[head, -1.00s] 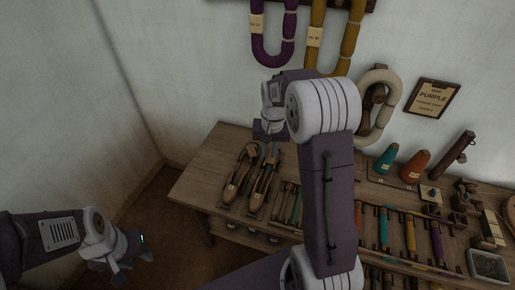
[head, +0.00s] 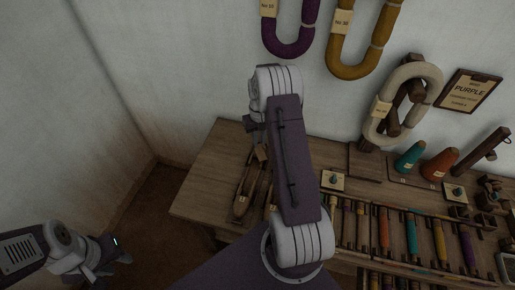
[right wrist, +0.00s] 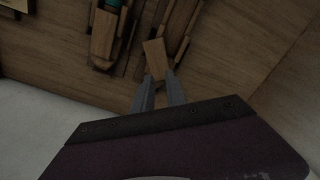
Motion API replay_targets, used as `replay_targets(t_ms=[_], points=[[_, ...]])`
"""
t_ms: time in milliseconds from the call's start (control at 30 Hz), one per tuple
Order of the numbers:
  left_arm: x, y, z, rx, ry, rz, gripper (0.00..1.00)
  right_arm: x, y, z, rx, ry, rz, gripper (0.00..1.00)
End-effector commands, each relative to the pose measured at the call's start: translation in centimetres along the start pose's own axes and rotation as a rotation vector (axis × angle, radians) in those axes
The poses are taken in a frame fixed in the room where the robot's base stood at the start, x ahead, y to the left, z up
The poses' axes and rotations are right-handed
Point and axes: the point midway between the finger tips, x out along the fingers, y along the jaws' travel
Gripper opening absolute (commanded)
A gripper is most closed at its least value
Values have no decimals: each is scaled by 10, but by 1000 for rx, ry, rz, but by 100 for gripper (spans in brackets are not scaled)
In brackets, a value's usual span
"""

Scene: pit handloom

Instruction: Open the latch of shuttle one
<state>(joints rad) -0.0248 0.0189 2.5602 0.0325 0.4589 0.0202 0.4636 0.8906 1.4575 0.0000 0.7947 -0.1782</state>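Two long wooden shuttles lie side by side at the left end of the table in the head view. The left one (head: 240,196) shows well; my right arm mostly covers the other. My right gripper (right wrist: 160,73) is over the shuttles' far end, its fingers apart, with a small light wooden block (right wrist: 156,57) at the tips. I cannot tell whether they touch it or whether it is the latch. A shuttle with a teal bobbin (right wrist: 108,27) lies left of it in the right wrist view. My left gripper (head: 112,262) is open and empty, low at the left, away from the table.
The table (head: 205,170) stands against the wall. Right of my arm are several coloured bobbins (head: 411,235), teal and orange cones (head: 437,165) and a small plate with a knob (head: 333,180). Yarn hanks (head: 352,50) and a PURPLE sign (head: 468,90) hang above.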

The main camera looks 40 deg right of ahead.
Motion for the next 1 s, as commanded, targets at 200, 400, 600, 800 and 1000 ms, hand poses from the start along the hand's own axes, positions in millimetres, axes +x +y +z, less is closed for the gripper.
replay_targets(t_ms=[200,400,600,800,1000], points=[[6,0,0,0,0,0,34,43,0,0,0,-1,0,17],[7,0,1,0,0,0,34,56,0,0,0,1,0,17],[7,0,1,0,0,0,34,56,0,0,0,2,0,17],[7,0,1,0,0,0,34,56,0,0,0,1,0,0],[5,0,0,0,0,0,34,55,0,0,-18,1,0,0]])
